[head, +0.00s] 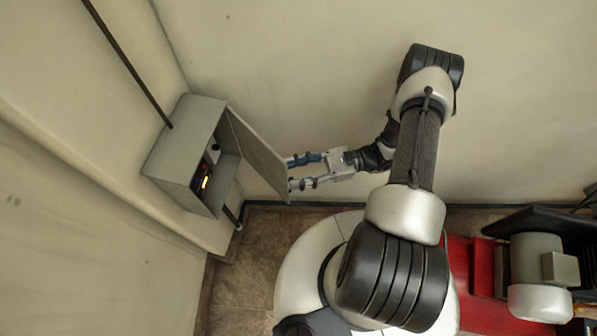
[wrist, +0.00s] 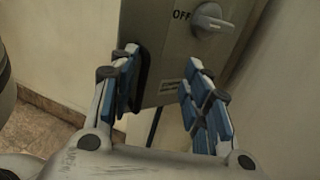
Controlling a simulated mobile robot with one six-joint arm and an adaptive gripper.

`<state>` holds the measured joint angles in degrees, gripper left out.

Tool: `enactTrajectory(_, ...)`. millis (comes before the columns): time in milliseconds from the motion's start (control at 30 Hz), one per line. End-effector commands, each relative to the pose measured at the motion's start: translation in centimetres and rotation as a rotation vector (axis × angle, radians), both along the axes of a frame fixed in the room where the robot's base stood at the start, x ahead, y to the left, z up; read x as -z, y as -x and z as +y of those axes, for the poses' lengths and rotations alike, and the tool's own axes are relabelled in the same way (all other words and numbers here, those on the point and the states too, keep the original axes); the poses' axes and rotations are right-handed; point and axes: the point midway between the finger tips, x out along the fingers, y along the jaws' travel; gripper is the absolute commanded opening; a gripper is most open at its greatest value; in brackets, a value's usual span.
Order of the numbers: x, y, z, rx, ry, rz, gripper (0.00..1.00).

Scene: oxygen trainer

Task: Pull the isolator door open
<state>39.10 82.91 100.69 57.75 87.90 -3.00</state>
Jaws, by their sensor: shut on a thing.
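The isolator is a grey box (head: 180,150) on the wall at the left of the head view. Its door (head: 257,152) stands ajar, swung out to the right, and the interior shows. The door face (wrist: 160,30) fills the upper middle of the wrist view, with a grey rotary knob (wrist: 212,20) marked OFF and a small label. A black handle (wrist: 141,80) is on the door, beside the left finger. The exact contact is partly hidden.
Inside the box are dark parts and a lit orange element (head: 205,182). A dark conduit (head: 125,60) runs up from the box. Walls stand behind and at the left. Tiled floor (head: 240,285) shows below, with red equipment (head: 472,275) at the lower right.

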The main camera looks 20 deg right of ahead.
Motion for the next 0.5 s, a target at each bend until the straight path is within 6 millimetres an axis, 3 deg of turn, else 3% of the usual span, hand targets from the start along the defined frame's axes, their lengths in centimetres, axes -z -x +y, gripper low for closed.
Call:
enactTrajectory(233, -0.2, -0.3, -1.7, 0.018, -0.006, -0.003, 0.28)
enactTrajectory(500, -0.1, 0.7, -7.4, 0.011, -0.002, -0.003, 0.28)
